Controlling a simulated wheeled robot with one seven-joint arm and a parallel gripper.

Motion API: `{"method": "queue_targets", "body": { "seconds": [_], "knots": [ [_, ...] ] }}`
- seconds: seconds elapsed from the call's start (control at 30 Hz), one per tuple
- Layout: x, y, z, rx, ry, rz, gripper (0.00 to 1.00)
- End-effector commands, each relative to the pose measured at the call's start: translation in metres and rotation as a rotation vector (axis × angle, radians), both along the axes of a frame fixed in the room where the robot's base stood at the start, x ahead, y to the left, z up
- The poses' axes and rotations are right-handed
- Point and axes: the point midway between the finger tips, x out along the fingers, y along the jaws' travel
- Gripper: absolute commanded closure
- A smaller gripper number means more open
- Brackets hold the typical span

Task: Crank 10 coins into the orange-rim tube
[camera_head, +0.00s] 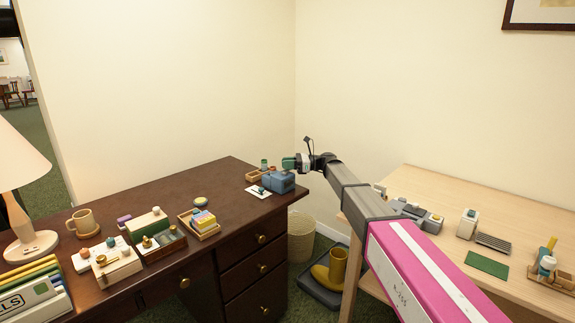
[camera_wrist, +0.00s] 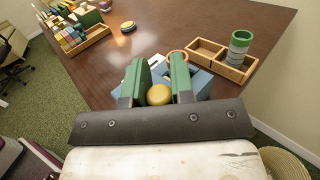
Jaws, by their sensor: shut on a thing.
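The blue coin machine (camera_head: 277,183) stands near the right end of the dark desk. In the wrist view its blue body (camera_wrist: 203,83) shows beyond and beside my green fingers. My gripper (camera_wrist: 158,76) is over the machine, its two fingers shut on a round yellow crank knob (camera_wrist: 159,94). An orange rim (camera_wrist: 178,55) shows just past the right finger; the tube below it is mostly hidden, and I cannot see coins in it. In the head view my gripper (camera_head: 294,162) reaches the machine from the right; the knob is hidden there.
A wooden compartment tray (camera_wrist: 207,52) with a green-and-grey cylinder (camera_wrist: 240,43) stands beside the machine. A small round dish (camera_head: 201,201), a box tray (camera_head: 200,223) and a mug (camera_head: 82,221) are farther left. The pale table (camera_head: 440,188) stands right. Desk middle is mostly clear.

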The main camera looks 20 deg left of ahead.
Motion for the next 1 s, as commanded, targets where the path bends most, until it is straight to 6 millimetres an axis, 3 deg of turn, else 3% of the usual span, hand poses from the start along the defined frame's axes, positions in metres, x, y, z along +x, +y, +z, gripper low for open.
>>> {"method": "queue_targets", "body": {
  "seconds": [0.27,0.3,0.37,0.73,1.0],
  "knots": [
    [0.0,0.001,0.0,0.0,0.0,0.0,1.0],
    [0.0,0.001,0.0,0.0,0.0,0.0,0.68],
    [0.0,0.001,0.0,0.0,0.0,-0.001,0.52],
    [0.002,-0.004,0.0,0.0,0.0,-0.001,0.52],
    [0.019,-0.045,0.0,0.0,0.0,-0.004,0.52]
  ]
}}
